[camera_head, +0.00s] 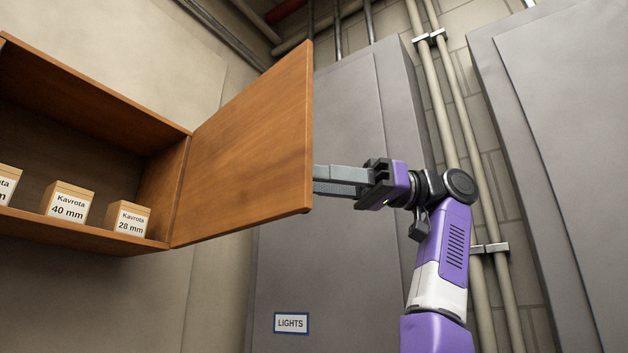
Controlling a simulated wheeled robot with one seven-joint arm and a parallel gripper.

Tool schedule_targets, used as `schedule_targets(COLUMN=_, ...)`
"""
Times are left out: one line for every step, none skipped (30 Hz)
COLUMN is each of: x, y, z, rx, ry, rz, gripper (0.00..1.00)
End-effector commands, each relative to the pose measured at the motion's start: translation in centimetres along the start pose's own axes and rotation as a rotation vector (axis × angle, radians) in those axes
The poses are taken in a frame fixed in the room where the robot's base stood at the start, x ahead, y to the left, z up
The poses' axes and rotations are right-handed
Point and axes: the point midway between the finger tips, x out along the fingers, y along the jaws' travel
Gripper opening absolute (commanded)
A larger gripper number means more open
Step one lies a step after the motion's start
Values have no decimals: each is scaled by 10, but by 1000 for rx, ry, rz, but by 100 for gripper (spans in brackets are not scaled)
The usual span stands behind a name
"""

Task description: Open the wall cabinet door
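The wooden wall cabinet (92,95) is at the left, its inside in view. Its door (245,150) is hinged at the cabinet's right side and stands wide open, swung out from the front. My gripper (316,181) is at the right of the door, its fingers pointing left at the door's free edge. The fingertips are hidden at or behind that edge. I cannot tell whether they touch the door or how far apart they are.
Small labelled boxes stand on the cabinet's bottom shelf, among them a 40 mm box (68,202) and a 28 mm box (128,218). Grey metal cabinets (335,260) with a LIGHTS sign (291,323) stand behind my arm. Vertical pipes (440,90) run along the wall.

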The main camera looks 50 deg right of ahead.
Motion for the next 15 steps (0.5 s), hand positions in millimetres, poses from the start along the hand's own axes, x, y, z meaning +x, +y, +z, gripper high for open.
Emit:
schedule_targets(x=-8, y=0, z=2, rx=1, ry=0, rz=4, gripper=32)
schedule_targets(x=-13, y=0, z=2, rx=0, ry=0, rz=3, gripper=32)
schedule_targets(x=-20, y=0, z=2, rx=1, ry=0, rz=4, gripper=32)
schedule_targets(x=-25, y=1, z=2, rx=2, ry=0, rz=4, gripper=32)
schedule_targets(x=-30, y=0, z=2, rx=1, ry=0, rz=4, gripper=32)
schedule_targets(x=-37, y=0, z=2, rx=2, ry=0, rz=3, gripper=32)
schedule_targets(x=-42, y=0, z=2, rx=2, ry=0, rz=4, gripper=32)
schedule_targets(x=-46, y=0, z=2, rx=2, ry=0, rz=4, gripper=32)
schedule_targets(x=-52, y=0, z=2, rx=2, ry=0, rz=3, gripper=32)
schedule_targets(x=-56, y=0, z=2, rx=2, ry=0, rz=3, gripper=32)
schedule_targets(x=-58, y=1, z=2, rx=2, ry=0, rz=2, gripper=32)
schedule_targets(x=-62, y=0, z=1, rx=2, ry=0, rz=2, gripper=32)
schedule_targets(x=-65, y=0, z=1, rx=1, ry=0, rz=2, gripper=32)
schedule_targets(x=-66, y=0, z=1, rx=1, ry=0, rz=1, gripper=32)
schedule_targets(x=-68, y=0, z=1, rx=1, ry=0, rz=0, gripper=32)
